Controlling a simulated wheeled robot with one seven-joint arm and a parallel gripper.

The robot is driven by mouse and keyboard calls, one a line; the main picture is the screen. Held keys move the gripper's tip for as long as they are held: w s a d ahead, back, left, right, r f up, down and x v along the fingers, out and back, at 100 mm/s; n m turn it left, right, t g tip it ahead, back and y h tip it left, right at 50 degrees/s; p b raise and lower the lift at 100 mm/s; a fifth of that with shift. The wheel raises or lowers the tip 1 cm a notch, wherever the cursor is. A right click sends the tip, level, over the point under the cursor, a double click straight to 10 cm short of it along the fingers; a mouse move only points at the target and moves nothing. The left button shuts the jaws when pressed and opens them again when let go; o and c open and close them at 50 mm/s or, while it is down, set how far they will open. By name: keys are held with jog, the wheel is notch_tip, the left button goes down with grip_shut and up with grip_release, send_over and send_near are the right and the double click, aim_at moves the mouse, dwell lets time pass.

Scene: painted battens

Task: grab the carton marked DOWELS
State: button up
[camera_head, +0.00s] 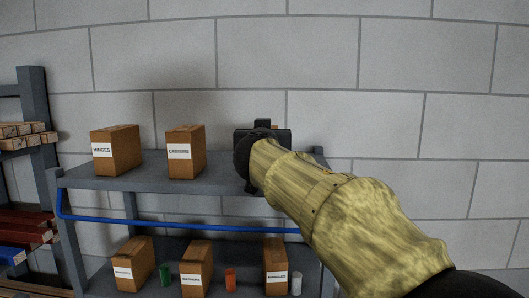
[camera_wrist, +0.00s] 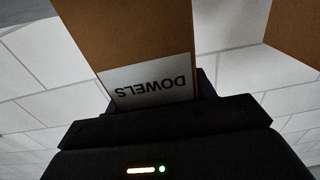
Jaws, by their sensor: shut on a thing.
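The carton marked DOWELS (camera_wrist: 135,35) fills the upper middle of the wrist view. It is brown, with a white label that reads upside down there. My gripper (camera_wrist: 165,115) is shut on it at the label end. In the head view my gripper (camera_head: 262,138) is over the right part of the upper shelf. It hides nearly all of the carton, and only a small brown bit (camera_head: 274,127) shows behind it. I cannot tell whether the carton still touches the shelf.
The cartons HINGES (camera_head: 122,152) and CASTORS (camera_head: 190,150) stand on the upper shelf (camera_head: 150,181), left of my gripper. A blue rail (camera_head: 150,222) runs along the front. Several cartons and small cylinders stand on the lower shelf. A batten rack (camera_head: 35,90) is at far left.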

jog(key=shift+r, duration=0.1)
notch_tip(320, 180, up, 18)
jog(key=p, duration=0.5)
jog(key=shift+p, duration=0.35)
dwell(0.4)
